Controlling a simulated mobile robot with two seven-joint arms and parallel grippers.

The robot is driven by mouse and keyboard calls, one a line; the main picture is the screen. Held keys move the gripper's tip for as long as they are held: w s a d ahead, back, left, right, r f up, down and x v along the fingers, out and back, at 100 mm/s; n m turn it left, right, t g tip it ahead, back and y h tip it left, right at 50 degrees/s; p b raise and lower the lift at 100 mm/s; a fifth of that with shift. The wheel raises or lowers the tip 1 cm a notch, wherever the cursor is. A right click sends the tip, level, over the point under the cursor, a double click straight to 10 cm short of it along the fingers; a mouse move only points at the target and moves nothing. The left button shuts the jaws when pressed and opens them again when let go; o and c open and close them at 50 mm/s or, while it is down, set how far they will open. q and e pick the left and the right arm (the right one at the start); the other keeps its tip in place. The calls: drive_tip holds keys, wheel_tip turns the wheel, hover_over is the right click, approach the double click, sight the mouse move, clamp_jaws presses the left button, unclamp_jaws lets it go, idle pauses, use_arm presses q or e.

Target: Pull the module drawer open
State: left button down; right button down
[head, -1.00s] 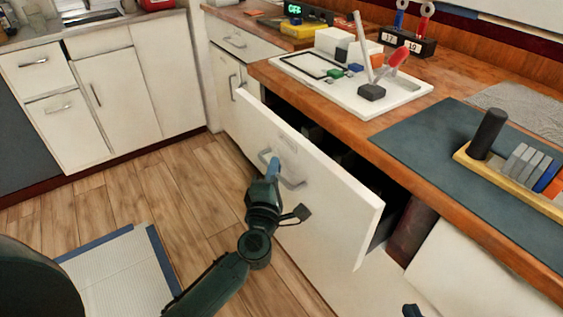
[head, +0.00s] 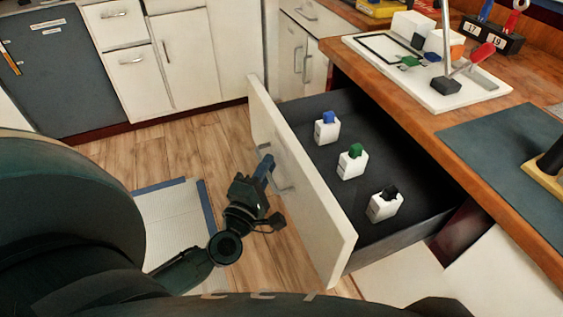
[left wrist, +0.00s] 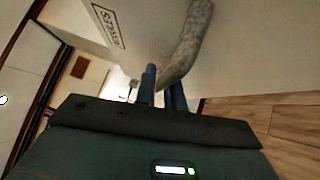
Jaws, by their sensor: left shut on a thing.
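The module drawer (head: 312,205) stands well out from under the counter, its white front facing my left side. Inside its dark tray are three white modules: one with a blue top (head: 327,131), one with a green top (head: 351,163) and one with a black top (head: 384,206). My left gripper (head: 266,167) is shut on the drawer's grey handle (head: 284,180). In the left wrist view the handle (left wrist: 191,40) runs down between the blue fingers (left wrist: 163,88), and a label (left wrist: 106,22) shows on the drawer front. My right gripper is not in view.
A wooden counter (head: 412,112) above the drawer holds a white board (head: 425,85) with small parts and a lever, and a dark mat (head: 500,150). White cabinets (head: 195,60) stand at the back. Wooden floor (head: 225,150) is clear beside the drawer; a pale mat (head: 170,220) lies left.

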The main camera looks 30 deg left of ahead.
use_arm(q)
drive_tip(key=shift+s+a, duration=0.35)
drive_tip(key=shift+s, duration=0.15)
drive_tip(key=c, duration=1.5)
unclamp_jaws()
drive_tip(key=s, duration=0.4)
drive_tip(key=s+d+f, duration=0.1)
drive_tip(key=s, duration=0.3)
drive_tip(key=s+b, duration=0.1)
drive_tip(key=s, duration=0.4)
drive_tip(key=shift+d+f, duration=0.35)
